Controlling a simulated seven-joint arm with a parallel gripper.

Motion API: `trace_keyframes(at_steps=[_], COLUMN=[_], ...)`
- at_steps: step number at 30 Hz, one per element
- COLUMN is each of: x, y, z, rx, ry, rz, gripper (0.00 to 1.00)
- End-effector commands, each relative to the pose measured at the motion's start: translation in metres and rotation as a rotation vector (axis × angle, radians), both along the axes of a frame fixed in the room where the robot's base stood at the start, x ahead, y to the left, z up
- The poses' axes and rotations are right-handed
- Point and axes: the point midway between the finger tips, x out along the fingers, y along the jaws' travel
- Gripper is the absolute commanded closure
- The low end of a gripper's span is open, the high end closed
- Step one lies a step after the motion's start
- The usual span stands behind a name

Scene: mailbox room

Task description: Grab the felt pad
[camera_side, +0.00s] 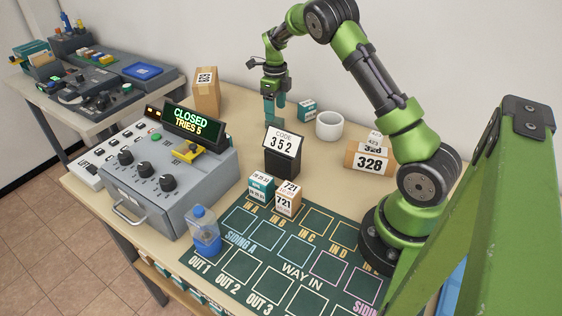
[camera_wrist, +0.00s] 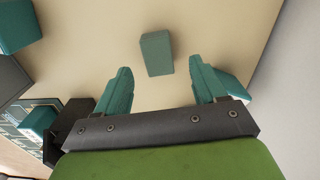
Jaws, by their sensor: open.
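A plain teal block (camera_wrist: 156,53), which looks like the felt pad, lies on the tan tabletop in the wrist view. It is ahead of my gripper (camera_wrist: 162,88), roughly centred between the fingertips and apart from both. My gripper is open, with its two teal fingers spread and nothing between them. In the side view my gripper (camera_side: 273,118) points down over the back of the table, behind the code sign. I cannot make out the pad separately from the teal fingers there.
A black code sign (camera_side: 283,154) reading 352 stands in front of my gripper. A small teal box (camera_side: 306,110) and a white cylinder (camera_side: 329,125) are to its right. A cardboard box (camera_side: 206,91) and the grey console (camera_side: 170,185) are left. The wall is close behind.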

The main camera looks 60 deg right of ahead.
Motion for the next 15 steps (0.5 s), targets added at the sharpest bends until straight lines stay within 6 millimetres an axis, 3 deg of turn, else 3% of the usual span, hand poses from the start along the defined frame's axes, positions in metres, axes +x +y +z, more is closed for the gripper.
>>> trace_keyframes(at_steps=[7, 15], x=[0.001, 0.002], y=[0.002, 0.002], z=[-0.038, -0.046], rx=[0.002, 0.001], ry=[0.003, 0.000], rz=[-0.001, -0.001], gripper=[0.30, 0.30])
